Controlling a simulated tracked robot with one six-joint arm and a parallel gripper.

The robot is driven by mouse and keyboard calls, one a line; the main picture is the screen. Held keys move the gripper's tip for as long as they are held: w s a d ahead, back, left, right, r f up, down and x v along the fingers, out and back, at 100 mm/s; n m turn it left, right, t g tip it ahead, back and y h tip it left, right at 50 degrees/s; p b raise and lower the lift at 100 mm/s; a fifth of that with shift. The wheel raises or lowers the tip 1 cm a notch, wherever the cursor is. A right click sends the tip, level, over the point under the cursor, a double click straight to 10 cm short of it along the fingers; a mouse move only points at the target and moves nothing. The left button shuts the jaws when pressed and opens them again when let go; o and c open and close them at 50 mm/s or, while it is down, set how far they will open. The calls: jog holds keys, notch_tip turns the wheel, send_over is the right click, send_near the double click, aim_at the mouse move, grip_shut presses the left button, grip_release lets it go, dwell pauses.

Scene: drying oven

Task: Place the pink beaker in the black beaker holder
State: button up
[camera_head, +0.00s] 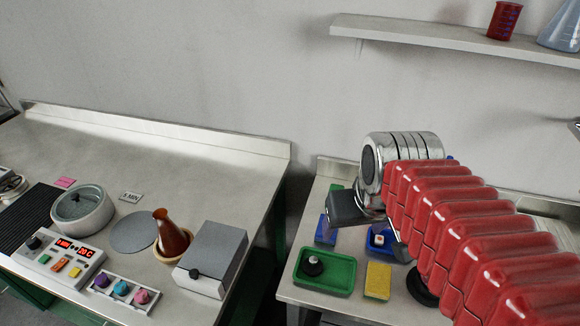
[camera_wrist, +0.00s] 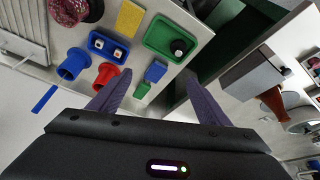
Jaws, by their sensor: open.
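I cannot make out a clearly pink beaker. A red marked beaker (camera_head: 503,20) stands on the wall shelf. In the wrist view a pink speckled round thing (camera_wrist: 68,10) sits at the top left edge, cut off, beside a dark round thing (camera_wrist: 93,9). A dark round thing (camera_head: 421,289), partly hidden by my arm, shows right of the yellow sponge in the head view; I cannot tell if it is the black holder. My gripper (camera_wrist: 156,75) is open with nothing between its fingers, above the right bench. My arm hides much of that bench in the head view.
On the right bench are a green tray (camera_head: 325,286), a yellow sponge (camera_head: 377,281) and a blue tray (camera_wrist: 94,47). Blue (camera_wrist: 72,66) and red (camera_wrist: 106,75) cup-like things lie near them. A gap separates the left bench (camera_head: 200,160), which holds several devices and a brown flask (camera_head: 171,236).

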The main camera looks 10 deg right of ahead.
jog(key=s+a+n+t, duration=0.1)
jog(key=s+a, duration=0.1)
jog(key=a, duration=0.4)
jog(key=shift+a+r+y, duration=0.25)
jog(key=shift+r+y, duration=0.05)
jog(key=shift+y, duration=0.1)
